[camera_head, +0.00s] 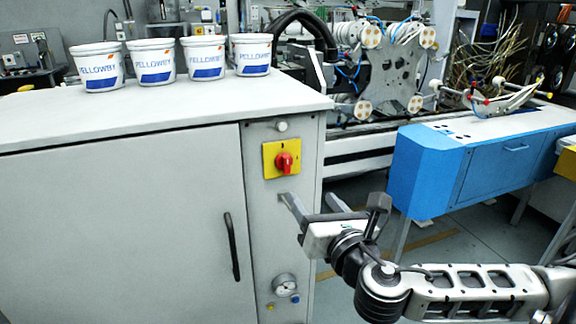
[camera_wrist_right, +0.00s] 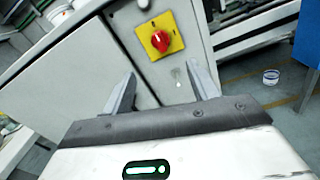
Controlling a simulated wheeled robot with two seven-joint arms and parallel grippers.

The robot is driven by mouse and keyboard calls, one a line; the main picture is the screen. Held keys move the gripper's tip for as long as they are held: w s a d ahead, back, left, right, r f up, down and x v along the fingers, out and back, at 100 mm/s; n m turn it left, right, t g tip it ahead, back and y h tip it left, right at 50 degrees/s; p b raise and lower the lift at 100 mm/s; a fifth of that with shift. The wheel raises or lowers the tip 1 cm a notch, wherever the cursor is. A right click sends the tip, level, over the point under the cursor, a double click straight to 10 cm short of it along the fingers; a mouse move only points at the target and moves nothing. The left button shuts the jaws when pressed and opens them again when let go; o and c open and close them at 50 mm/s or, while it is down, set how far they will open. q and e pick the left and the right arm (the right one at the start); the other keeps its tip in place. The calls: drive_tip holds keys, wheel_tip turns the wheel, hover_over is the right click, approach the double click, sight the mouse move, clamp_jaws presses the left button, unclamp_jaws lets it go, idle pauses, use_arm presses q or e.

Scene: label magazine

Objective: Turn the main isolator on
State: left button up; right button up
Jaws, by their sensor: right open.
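The main isolator is a red rotary knob (camera_head: 284,163) on a yellow square plate (camera_head: 269,172), set on the narrow front panel of a grey cabinet. The knob also shows in the right wrist view (camera_wrist_right: 160,41), beyond the fingertips. My right gripper (camera_head: 311,201) is open and empty, just below and to the right of the knob, apart from it. In the right wrist view my right gripper (camera_wrist_right: 164,85) has its two fingers spread wide with nothing between them. My left gripper is not in view.
The grey cabinet (camera_head: 120,210) has a black door handle (camera_head: 231,246) left of the panel and a gauge (camera_head: 284,285) below. Several white tubs, one of them a front tub (camera_head: 150,63), stand on its top. A blue machine unit (camera_head: 470,165) stands at right, with open floor between.

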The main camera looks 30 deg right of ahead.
sight(288, 167)
drive_tip(key=p+x, duration=0.1)
drive_tip(key=x, duration=1.3)
drive_tip(key=shift+w, duration=0.4)
drive_tip(key=shift+c, duration=0.3)
drive_tip(key=c, duration=0.9)
